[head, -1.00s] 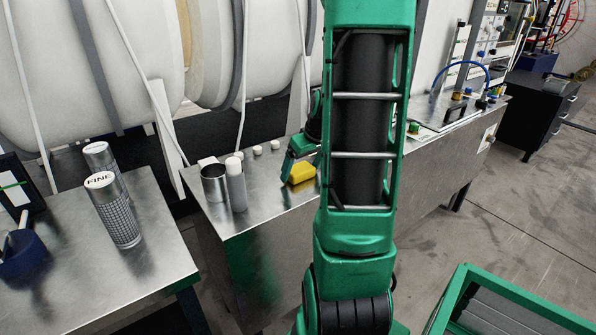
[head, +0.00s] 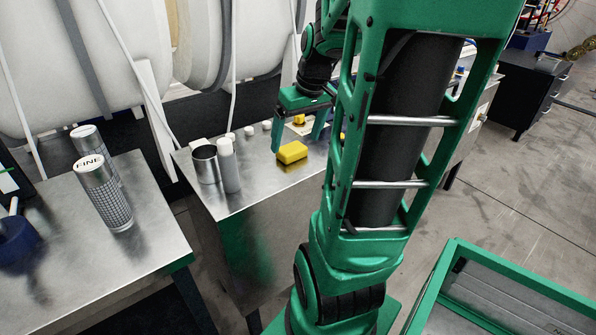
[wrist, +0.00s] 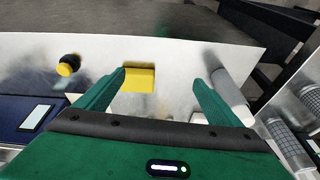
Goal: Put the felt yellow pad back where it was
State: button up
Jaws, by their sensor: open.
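The felt yellow pad (head: 292,152) lies flat on the metal table near its front edge. It also shows in the wrist view (wrist: 139,80), just beyond the left fingertip and partly overlapped by it. My gripper (head: 298,140) is open and empty, its fingers pointing down at the table beside and behind the pad. In the wrist view my gripper (wrist: 160,78) has its fingers spread wide, with the pad in the left part of the gap. I cannot tell whether a finger touches the pad.
A metal cup (head: 205,165) and a white-grey cylinder (head: 228,166) stand left of the pad. Small white caps (head: 249,130) sit behind. A "FINE" canister (head: 103,195) stands on the left table.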

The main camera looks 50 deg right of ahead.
jog(key=s+a+f+m+g, duration=0.2)
jog(key=s+a+g, duration=0.1)
jog(key=s+a, duration=0.9)
jog(key=shift+s+a+f+m+g+y, duration=0.3)
jog(key=shift+s+a+f+m+y, duration=0.1)
jog(key=shift+a, duration=0.45)
